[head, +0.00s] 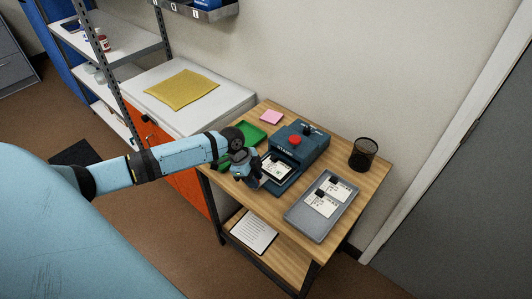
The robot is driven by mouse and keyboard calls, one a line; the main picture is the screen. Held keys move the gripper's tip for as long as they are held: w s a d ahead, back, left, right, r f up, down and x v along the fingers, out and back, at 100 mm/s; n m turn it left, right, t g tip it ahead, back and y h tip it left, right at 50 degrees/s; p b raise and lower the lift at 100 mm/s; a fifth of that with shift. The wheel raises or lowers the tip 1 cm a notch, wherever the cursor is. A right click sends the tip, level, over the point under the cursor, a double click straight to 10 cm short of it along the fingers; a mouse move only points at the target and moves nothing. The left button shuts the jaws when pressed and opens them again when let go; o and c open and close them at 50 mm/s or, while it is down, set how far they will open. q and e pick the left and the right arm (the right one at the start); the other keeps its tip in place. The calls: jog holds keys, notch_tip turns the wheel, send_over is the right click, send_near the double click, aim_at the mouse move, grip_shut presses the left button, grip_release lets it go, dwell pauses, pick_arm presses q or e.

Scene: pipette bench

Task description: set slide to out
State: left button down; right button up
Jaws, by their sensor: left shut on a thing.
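A blue machine (308,151) with a red button (295,140) and a black knob (307,129) stands on the wooden table. Its slide (272,181) sticks out at the front left, with a white card (278,171) lying on it. My left gripper (254,178) is at the slide's left front end, shut on the slide. The fingertips are small and partly hidden, so the exact grip on the slide is hard to make out. My right gripper is not in view.
A grey tray (298,217) with white cards lies to the right. A black mesh cup (363,153) stands behind it. A green tray (250,136) and pink notes (271,117) lie at the back left. A wall runs behind the table.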

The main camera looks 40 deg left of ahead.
pick_arm(q)
jog(key=s+p, duration=0.1)
jog(key=s, duration=0.1)
jog(key=shift+s+a+r, duration=0.1)
jog(key=shift+s+r, duration=0.05)
jog(key=shift+s, duration=0.35)
jog(key=shift+f, duration=0.25)
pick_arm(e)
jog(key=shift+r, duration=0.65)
pick_arm(q)
jog(key=c, duration=1.2)
grip_release()
jog(key=o, duration=0.3)
jog(key=shift+s, duration=0.15)
jog(key=shift+r, duration=0.1)
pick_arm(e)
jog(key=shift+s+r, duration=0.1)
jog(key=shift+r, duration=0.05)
